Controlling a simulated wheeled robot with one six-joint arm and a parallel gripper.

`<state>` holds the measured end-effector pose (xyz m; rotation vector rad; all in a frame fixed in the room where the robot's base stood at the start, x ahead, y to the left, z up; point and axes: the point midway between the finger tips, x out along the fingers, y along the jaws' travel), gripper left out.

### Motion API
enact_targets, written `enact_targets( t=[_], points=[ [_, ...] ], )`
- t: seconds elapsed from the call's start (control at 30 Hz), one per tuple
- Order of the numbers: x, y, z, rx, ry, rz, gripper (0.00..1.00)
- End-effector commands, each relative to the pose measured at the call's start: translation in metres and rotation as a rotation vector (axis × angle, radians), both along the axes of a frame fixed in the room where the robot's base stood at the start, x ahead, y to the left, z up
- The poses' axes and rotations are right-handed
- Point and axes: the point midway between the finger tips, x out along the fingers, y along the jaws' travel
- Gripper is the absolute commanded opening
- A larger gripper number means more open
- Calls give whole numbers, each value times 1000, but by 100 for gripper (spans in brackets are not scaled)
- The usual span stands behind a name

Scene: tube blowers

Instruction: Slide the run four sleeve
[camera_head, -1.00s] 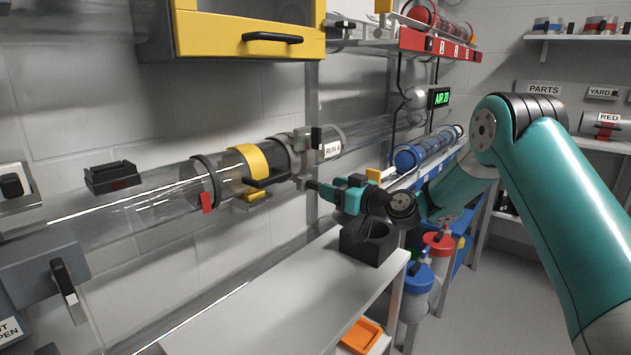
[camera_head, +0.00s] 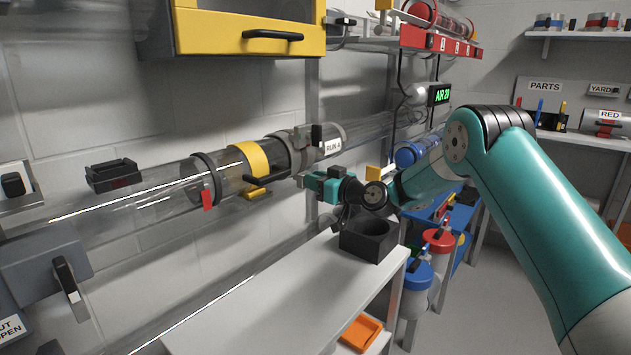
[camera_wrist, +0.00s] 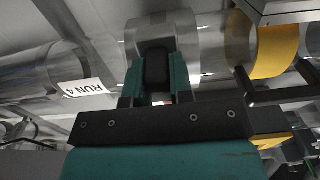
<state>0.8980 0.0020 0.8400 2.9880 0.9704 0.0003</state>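The run four tube is a clear horizontal pipe along the wall, with a RUN 4 label (camera_head: 333,147) that also shows in the wrist view (camera_wrist: 83,88). Left of the label is a grey collar (camera_head: 301,142) with dark fittings. Further left is a clear section with a yellow band (camera_head: 250,160), a dark ring and a red tag (camera_head: 207,199). I cannot tell which part is the sleeve. My gripper (camera_wrist: 155,90) is at the grey collar, its teal fingers on either side of a black grip (camera_wrist: 156,72). Whether they press on it is unclear.
A black open holder (camera_head: 370,240) stands on the white bench (camera_head: 265,300) below my gripper. A yellow-fronted cabinet (camera_head: 250,32) hangs above the tube. Blue and red canisters (camera_head: 438,241) stand right of the bench. The AIR 20 display (camera_head: 440,95) is lit green.

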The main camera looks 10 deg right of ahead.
Motion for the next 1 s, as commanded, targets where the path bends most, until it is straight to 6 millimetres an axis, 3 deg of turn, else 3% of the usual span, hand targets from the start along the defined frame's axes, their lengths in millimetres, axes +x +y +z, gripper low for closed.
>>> enact_targets(
  t=[0.13,0.33,0.63,0.67,0.73,1.0],
  points=[
    [-1,3,-1,0,0,1,0],
    [-10,23,-2,0,0,0,0],
    [-12,31,-1,1,4,5,0],
    [-12,32,-1,1,4,6,28],
    [-12,33,-1,1,4,6,44],
    [-11,31,0,0,1,3,47]
  ],
)
